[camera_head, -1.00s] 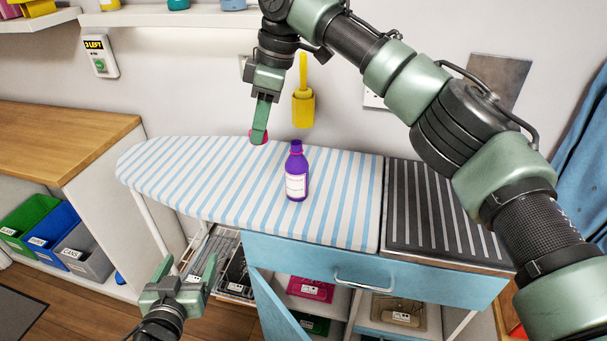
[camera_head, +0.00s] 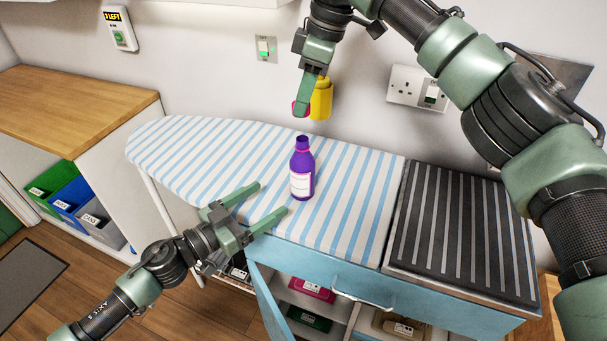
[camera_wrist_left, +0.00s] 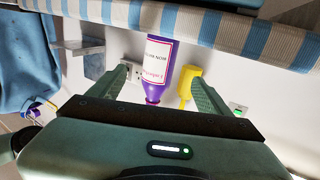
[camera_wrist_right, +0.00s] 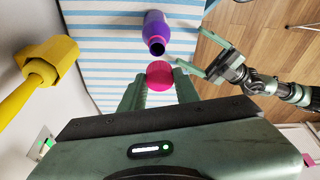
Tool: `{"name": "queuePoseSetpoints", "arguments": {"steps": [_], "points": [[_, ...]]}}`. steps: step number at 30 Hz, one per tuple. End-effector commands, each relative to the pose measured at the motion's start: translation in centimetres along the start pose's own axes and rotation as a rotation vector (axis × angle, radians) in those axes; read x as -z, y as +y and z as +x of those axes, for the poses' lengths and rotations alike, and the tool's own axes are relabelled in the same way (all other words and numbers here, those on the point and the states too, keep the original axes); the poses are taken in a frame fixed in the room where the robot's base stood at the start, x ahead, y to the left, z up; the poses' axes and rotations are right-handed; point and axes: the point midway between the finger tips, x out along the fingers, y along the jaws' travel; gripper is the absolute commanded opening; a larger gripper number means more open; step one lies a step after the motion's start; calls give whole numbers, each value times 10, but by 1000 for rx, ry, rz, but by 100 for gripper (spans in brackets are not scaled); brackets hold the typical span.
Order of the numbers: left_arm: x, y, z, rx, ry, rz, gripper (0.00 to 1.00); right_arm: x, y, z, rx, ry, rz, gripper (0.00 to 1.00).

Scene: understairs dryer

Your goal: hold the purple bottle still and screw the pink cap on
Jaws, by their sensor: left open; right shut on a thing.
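The purple bottle (camera_head: 302,170) stands upright and uncapped on the striped ironing board (camera_head: 220,160). It also shows in the left wrist view (camera_wrist_left: 158,62) between the open fingers, and in the right wrist view (camera_wrist_right: 156,30). My left gripper (camera_head: 274,198) is open, with its fingers over the board's front edge, short of the bottle and not touching it. My right gripper (camera_head: 302,108) is shut on the pink cap (camera_wrist_right: 160,74) and holds it in the air above and behind the bottle. In the head view the fingers partly hide the cap (camera_head: 295,108).
A dark striped panel (camera_head: 455,230) lies right of the board. Below the board, a blue door (camera_head: 270,305) stands open. The board's left part is clear.

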Motion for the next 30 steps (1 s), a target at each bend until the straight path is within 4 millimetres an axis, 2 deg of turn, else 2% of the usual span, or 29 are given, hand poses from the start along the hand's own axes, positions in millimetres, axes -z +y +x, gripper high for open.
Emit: {"name": "queuePoseSetpoints", "arguments": {"steps": [5, 15, 21, 30], "points": [[1, 0, 13, 1, 2, 0, 79, 0, 0, 0, 0, 0, 1, 0], [2, 0, 77, 1, 4, 0, 79, 0, 0, 0, 0, 0, 1, 0], [1, 0, 106, 1, 2, 0, 79, 0, 0, 0, 0, 0, 1, 0], [0, 0, 120, 1, 0, 0, 79, 0, 0, 0, 0, 0, 1, 0]]}}
